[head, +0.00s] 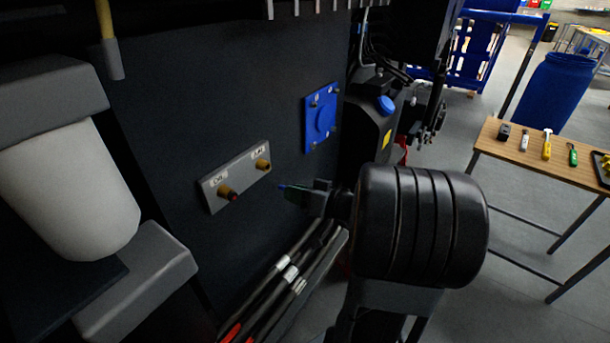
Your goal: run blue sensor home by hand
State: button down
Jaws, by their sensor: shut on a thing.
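My gripper (303,192) is in the middle of the head view, at the end of my large dark wrist, pointing left. It is shut on a small part with a blue tip, which looks like the blue sensor (283,186). Most of the sensor is hidden by the fingers. A grey plate (238,178) on the dark panel (200,90) carries two brass ports with small labels. The left port (228,193) has a dark red centre; the right port (263,164) is plain brass. The blue tip appears to the right of and below the right port, apart from it in the picture.
A blue square cover (320,118) is bolted to the panel above. Dark hoses (290,272) run below the gripper. A white cylinder (65,185) in grey brackets stands at left. A wooden table (570,178) with several tools and a blue barrel (558,92) stand at right.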

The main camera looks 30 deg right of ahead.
jog(key=shift+s+d+r+m+t+h, duration=0.15)
jog(key=shift+d+r+m+t+h, duration=0.25)
jog(key=shift+d+r, duration=0.2)
jog(key=shift+s+d+r+m+t+h, duration=0.15)
jog(key=shift+d+r+m+t+h, duration=0.15)
jog(key=shift+d+r+t+h, duration=0.2)
jog(key=shift+f+b, duration=0.15)
jog(key=shift+b, duration=0.45)
jog(key=shift+b+x, duration=1.8)
jog(key=shift+x, duration=1.15)
jog(key=shift+a+r, duration=0.15)
jog(key=shift+r, duration=0.05)
jog(key=shift+b+x, duration=1.35)
jog(key=shift+b, duration=0.35)
jog(key=shift+f+b, duration=0.2)
jog(key=shift+b, duration=0.85)
jog(key=shift+r+b, duration=0.15)
jog(key=shift+b, duration=0.3)
